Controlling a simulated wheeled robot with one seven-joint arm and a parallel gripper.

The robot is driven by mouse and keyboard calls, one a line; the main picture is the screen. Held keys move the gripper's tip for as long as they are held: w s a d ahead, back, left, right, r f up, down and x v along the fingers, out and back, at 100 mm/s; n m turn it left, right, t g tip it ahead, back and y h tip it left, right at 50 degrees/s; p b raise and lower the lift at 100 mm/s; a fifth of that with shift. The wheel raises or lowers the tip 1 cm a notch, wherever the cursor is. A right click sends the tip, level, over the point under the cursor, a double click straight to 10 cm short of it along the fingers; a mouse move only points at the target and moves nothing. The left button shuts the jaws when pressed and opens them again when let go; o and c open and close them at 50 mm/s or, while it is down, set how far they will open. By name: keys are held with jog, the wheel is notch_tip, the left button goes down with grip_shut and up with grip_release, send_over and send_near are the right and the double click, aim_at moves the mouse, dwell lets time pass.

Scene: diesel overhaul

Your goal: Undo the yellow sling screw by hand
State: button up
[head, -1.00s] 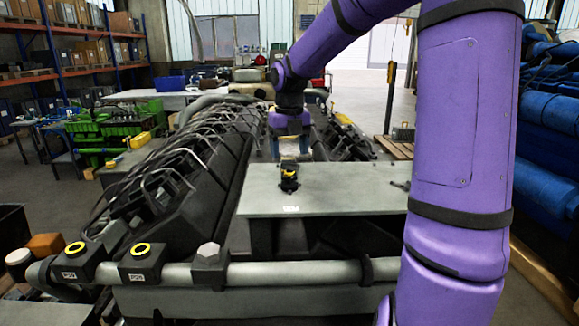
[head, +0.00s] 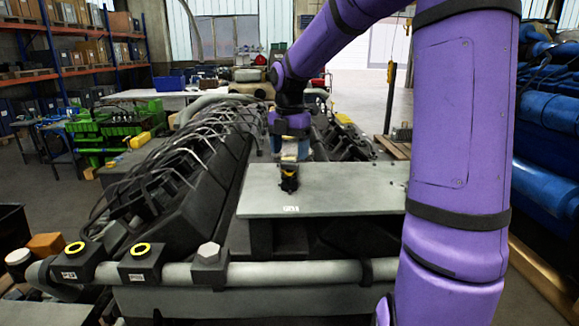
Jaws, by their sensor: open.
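A small black fitting with a yellow part (head: 288,181), which looks like the sling screw, stands on the grey flat plate (head: 345,195) on top of the engine. My gripper (head: 289,164) points down right above it and is open. Its lower end overlaps the top of the fitting in the picture. The fingers are small here, and I cannot tell whether they touch the yellow part or are around it.
Black engine covers with pipes (head: 180,165) run along the left of the plate. A thick grey pipe (head: 300,272) crosses in front, with two yellow-ringed black blocks (head: 141,252) at its left. Blue rolls (head: 545,170) are stacked at the right. The plate around the fitting is clear.

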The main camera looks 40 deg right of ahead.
aim_at(290, 165)
jog(key=m, duration=0.4)
jog(key=shift+m, duration=0.3)
jog(key=m, duration=1)
jog(key=shift+f, duration=2.55)
